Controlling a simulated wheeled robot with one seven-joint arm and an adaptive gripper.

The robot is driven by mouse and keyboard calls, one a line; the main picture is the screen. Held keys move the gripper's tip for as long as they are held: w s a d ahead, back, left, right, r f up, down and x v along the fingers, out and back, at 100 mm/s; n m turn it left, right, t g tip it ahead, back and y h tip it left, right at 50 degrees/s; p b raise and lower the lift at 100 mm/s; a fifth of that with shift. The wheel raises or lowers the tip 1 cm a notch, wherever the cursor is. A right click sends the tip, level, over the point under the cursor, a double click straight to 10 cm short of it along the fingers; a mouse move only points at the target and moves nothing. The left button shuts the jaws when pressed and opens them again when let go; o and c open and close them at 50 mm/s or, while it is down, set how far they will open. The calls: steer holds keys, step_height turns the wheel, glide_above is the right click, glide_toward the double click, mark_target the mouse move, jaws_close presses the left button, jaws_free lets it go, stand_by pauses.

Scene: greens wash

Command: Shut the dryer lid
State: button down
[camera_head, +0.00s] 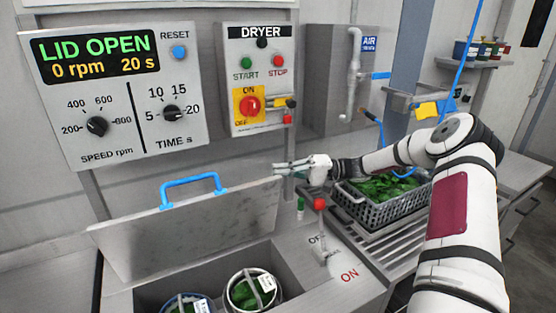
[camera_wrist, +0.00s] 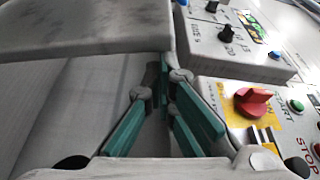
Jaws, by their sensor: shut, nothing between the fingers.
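The dryer lid (camera_head: 180,235) stands open, leaning back, a flat grey panel with a blue handle (camera_head: 192,184) on its top edge. The lid shows as a grey slab at upper left in the wrist view (camera_wrist: 85,30). My gripper (camera_head: 284,168) is at the lid's upper right corner, its teal fingers shut and empty. In the wrist view, the fingertips (camera_wrist: 168,78) are close to the lid's edge; I cannot tell whether they touch it. The display (camera_head: 96,55) reads LID OPEN, 0 rpm, 20 s.
Two baskets of greens (camera_head: 248,291) sit in the open dryer well. A red-knobbed lever (camera_head: 320,205) stands right of it. The DRYER switch panel (camera_head: 262,85) is on the wall behind my gripper.

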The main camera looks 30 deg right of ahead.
steer(key=shift+s+f, duration=0.1)
steer(key=shift+s, duration=0.65)
